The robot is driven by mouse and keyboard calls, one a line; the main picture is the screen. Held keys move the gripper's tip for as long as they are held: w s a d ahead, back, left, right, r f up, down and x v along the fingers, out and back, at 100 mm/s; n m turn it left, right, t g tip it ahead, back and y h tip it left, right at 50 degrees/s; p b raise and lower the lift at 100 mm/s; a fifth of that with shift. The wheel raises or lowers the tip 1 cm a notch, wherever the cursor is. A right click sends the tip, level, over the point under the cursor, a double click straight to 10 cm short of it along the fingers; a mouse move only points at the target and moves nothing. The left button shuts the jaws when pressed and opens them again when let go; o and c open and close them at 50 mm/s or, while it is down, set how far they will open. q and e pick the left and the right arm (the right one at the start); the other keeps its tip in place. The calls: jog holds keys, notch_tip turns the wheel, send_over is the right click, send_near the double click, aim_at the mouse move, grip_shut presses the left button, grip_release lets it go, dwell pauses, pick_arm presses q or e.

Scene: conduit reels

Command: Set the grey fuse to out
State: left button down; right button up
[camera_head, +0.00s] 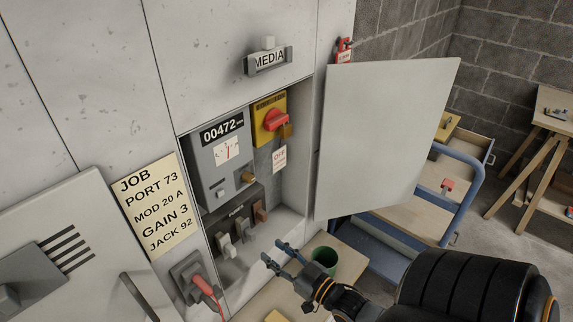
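Several small fuses sit in a row at the bottom of the open cabinet recess. A pale grey one (226,246) is at the left, another greyish one (244,230) in the middle and a brown one (260,211) at the right. I cannot tell for sure which of the two pale ones is the grey fuse. My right gripper (273,251) is open and empty, in front of and below the row, its fingers pointing toward the cabinet and apart from the fuses. My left gripper is not in view.
Above the fuses are a grey meter (222,160) and a yellow switch (269,118) with a red knob. The open door (385,135) stands right of the recess. A green cup (325,260) is beside my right gripper. A red plug (203,286) sits lower left.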

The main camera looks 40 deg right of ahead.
jog(key=s, duration=0.3)
jog(key=shift+s+d, duration=0.1)
jog(key=shift+s, duration=0.3)
dwell(0.3)
